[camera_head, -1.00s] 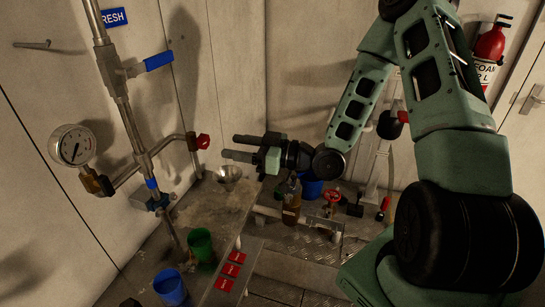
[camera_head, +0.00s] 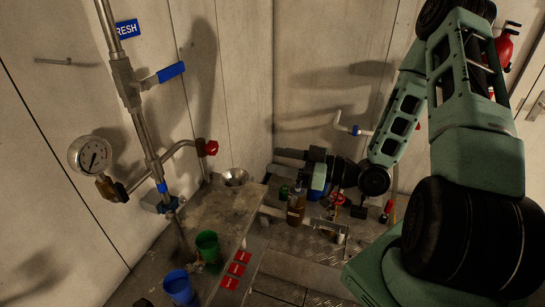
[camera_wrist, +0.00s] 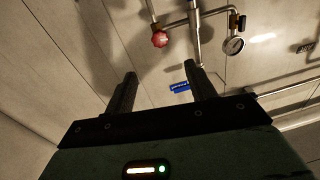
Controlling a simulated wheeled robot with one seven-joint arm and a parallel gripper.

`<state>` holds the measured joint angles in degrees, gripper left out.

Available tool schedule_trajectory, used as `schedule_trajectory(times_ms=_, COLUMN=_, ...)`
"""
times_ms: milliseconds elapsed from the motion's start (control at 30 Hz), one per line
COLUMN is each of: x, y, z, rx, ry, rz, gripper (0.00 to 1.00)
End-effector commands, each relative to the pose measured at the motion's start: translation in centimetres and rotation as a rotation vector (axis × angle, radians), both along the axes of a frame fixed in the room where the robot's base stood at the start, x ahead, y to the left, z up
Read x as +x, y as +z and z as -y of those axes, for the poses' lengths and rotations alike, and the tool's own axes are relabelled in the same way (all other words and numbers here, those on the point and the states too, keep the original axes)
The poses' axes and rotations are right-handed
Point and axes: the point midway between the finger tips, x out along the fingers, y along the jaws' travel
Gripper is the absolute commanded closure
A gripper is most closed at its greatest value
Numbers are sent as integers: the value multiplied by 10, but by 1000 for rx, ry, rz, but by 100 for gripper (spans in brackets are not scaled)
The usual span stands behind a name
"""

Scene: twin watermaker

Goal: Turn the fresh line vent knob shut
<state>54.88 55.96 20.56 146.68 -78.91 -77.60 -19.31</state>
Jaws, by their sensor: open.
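The red vent knob (camera_head: 211,148) sits on the end of a bent side pipe off the fresh line's upright pipe (camera_head: 148,143), below the blue FRESH sign (camera_head: 127,29). It also shows in the wrist view as a red knob (camera_wrist: 160,38), beyond the fingers and near the top. My gripper (camera_head: 278,160) is right of the knob and slightly lower in the head view. It is open and empty, with its fingers pointing left and clear of the knob. In the wrist view, my gripper (camera_wrist: 158,75) has its fingers wide apart.
A pressure gauge (camera_head: 90,154) and a blue-handled valve (camera_head: 170,72) are on the same pipework. The bench (camera_head: 205,220) below holds a metal funnel (camera_head: 236,177), a green cup (camera_head: 207,246) and a blue cup (camera_head: 179,288). A brown bottle (camera_head: 296,208) stands below my gripper.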

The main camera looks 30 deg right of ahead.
Motion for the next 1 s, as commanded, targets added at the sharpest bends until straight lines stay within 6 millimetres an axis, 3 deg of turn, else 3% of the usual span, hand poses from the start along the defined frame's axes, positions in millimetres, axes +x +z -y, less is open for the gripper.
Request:
schedule_trajectory(times_ms=567, x=8, y=5, z=-5, rx=-243, ry=2, rz=185, gripper=45)
schedule_trajectory(times_ms=1000, x=70, y=9, z=-62, rx=-238, ry=4, rz=183, gripper=45)
